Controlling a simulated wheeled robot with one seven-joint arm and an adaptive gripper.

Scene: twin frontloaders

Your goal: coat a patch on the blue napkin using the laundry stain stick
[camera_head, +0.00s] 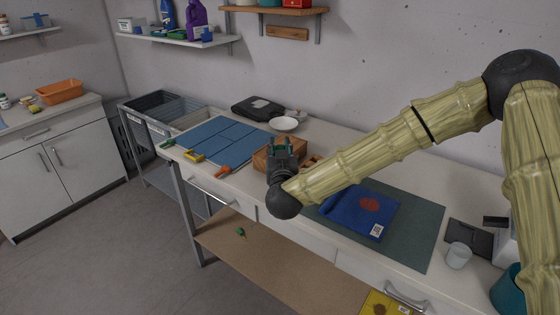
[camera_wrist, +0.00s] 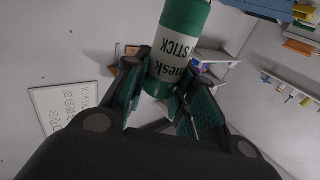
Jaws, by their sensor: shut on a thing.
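The blue napkin (camera_head: 345,217) lies folded on a dark green mat (camera_head: 418,232) at the right of the counter. It carries a reddish-brown patch (camera_head: 369,204) and a white printed label near its front corner. In the wrist view, the laundry stain stick (camera_wrist: 176,50) is a green and white cylinder with "STICK" on its label. My gripper (camera_wrist: 160,100) is shut on the stick's green end. In the head view, my gripper (camera_head: 282,150) is above the wooden box, left of the napkin and apart from it. The stick is hardly visible there.
A wooden box (camera_head: 263,158) stands behind my gripper. A blue panelled mat (camera_head: 222,140) with clips lies left, and a white bowl (camera_head: 285,124) behind. A clear cup (camera_head: 458,255), a dark flat item (camera_head: 468,236) and a teal container (camera_head: 508,290) stand right of the green mat.

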